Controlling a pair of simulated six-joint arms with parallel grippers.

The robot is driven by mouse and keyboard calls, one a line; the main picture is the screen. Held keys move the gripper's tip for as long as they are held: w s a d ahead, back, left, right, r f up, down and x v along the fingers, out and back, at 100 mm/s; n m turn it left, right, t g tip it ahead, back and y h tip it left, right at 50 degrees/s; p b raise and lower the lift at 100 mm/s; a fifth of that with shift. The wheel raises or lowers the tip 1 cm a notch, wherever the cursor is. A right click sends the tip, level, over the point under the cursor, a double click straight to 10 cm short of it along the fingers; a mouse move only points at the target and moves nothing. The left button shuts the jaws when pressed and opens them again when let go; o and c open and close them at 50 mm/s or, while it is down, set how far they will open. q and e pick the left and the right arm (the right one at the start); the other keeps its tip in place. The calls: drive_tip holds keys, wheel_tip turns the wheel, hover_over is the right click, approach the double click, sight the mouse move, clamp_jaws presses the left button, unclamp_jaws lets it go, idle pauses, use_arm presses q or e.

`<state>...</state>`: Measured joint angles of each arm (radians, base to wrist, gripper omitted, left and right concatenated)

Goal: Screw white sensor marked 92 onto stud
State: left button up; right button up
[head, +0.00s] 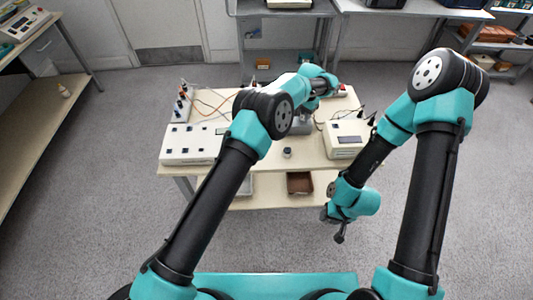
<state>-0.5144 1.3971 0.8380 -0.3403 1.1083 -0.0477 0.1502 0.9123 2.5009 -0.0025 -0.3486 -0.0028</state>
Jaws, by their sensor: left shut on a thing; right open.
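My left gripper (318,91) is over the back right part of the table, above a grey device (301,123). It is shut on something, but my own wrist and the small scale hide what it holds. The white sensor marked 92 and the stud cannot be made out. A small dark-topped round object (287,152) stands on the table in front of the grey device. My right gripper (339,239) is open and empty, low in front of the table's right front corner, apart from everything.
The table (258,161) carries a white panel box (190,144) at left, a white instrument (345,139) at right, and loose cables. A brown bin (300,183) sits on the lower shelf. Benches stand at the left and back. The floor around is clear.

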use_arm(q)
drive_tip(key=shift+m, duration=2)
drive_tip(key=shift+m, duration=2)
clamp_jaws()
drive_tip(key=shift+m, duration=0.9)
drive_tip(key=shift+m, duration=0.9)
drive_tip(key=o, duration=1.1)
unclamp_jaws()
